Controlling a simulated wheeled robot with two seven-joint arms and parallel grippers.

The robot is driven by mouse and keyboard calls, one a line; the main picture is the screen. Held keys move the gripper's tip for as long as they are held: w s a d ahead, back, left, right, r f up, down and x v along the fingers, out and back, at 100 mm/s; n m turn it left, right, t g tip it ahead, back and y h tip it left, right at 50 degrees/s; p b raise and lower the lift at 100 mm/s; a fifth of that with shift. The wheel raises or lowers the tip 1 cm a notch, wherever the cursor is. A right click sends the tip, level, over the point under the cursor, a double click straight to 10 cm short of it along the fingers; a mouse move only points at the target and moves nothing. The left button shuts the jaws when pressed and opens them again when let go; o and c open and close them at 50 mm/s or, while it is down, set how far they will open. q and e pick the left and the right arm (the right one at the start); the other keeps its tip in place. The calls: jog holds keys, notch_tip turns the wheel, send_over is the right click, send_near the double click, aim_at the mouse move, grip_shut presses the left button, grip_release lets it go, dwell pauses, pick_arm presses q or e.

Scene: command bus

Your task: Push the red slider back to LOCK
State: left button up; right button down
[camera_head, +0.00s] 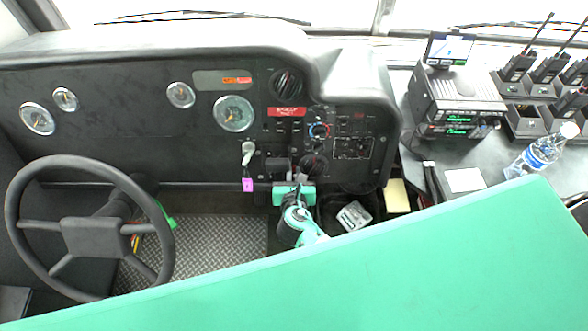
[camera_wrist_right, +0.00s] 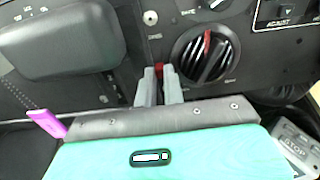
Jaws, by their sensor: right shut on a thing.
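My right gripper (camera_head: 297,182) reaches the lower middle of the black dash in the head view. In the right wrist view its two grey fingers (camera_wrist_right: 159,85) are nearly together against the panel. A small red piece, seemingly the red slider (camera_wrist_right: 168,72), shows between and just behind the fingertips, which are shut on it. Most of it is hidden by the fingers, and any LOCK marking by it cannot be read. In the head view the gripper hides the slider. My left gripper does not show.
A round black knob with a red pointer (camera_wrist_right: 205,55) sits close right of the fingers. A dark box (camera_wrist_right: 62,40) juts out at left, above a purple tag (camera_wrist_right: 46,122). The steering wheel (camera_head: 90,238) is left; a radio (camera_head: 455,95) and bottle (camera_head: 535,155) are right.

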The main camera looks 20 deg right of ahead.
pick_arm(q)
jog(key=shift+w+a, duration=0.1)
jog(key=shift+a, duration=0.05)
pick_arm(e)
jog(key=shift+s+f, duration=0.15)
jog(key=c, duration=1.5)
grip_release()
jog(key=shift+s+a, duration=0.1)
jog(key=shift+s, duration=0.1)
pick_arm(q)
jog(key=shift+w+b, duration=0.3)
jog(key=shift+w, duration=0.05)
pick_arm(e)
jog(key=v, duration=1.3)
jog(key=shift+s+r, duration=0.15)
jog(key=shift+r, duration=0.1)
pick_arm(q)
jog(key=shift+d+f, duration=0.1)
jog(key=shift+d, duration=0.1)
